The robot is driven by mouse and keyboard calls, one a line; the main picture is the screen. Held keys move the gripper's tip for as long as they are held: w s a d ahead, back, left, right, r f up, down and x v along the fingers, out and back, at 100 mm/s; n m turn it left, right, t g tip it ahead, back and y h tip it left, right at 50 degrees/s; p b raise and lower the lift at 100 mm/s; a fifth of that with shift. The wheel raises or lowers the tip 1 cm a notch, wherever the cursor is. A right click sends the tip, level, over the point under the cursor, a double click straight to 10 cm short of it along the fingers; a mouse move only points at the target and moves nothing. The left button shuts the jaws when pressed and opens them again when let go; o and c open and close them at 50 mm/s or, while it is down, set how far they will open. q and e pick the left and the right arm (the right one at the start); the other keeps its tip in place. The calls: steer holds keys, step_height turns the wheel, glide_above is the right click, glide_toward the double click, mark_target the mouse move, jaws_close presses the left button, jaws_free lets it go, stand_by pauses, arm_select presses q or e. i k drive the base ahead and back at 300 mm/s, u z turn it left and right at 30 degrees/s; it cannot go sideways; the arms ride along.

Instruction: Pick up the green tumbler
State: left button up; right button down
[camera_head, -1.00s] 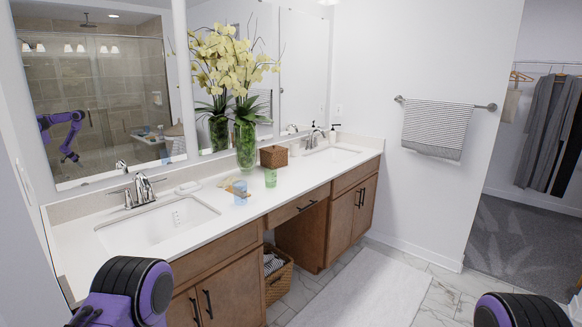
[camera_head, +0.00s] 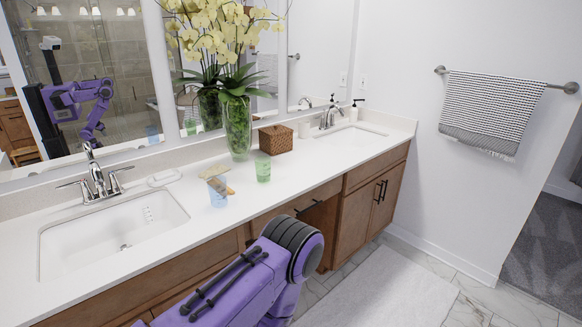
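The green tumbler (camera_head: 263,169) stands upright on the white counter (camera_head: 325,160), in front of the wicker box and right of a blue tumbler (camera_head: 217,191). It is clear of my arms in the picture. A purple arm link of mine with a dark joint rises from the bottom centre, in front of the cabinets and nearer than the tumbler. Neither gripper shows directly in the head view. The mirror reflects my purple arm, but the gripper state there is too small to tell.
A glass vase (camera_head: 237,128) with yellow orchids and a brown wicker box (camera_head: 276,138) stand behind the tumbler. A yellowish item (camera_head: 218,171) lies beside the blue tumbler. Sinks lie left (camera_head: 110,240) and right (camera_head: 350,132). Counter right of the tumbler is clear.

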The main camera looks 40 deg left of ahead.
mark_target(263, 164)
steer(key=u, duration=0.15)
steer(key=i, duration=0.85)
steer(key=u, duration=0.4)
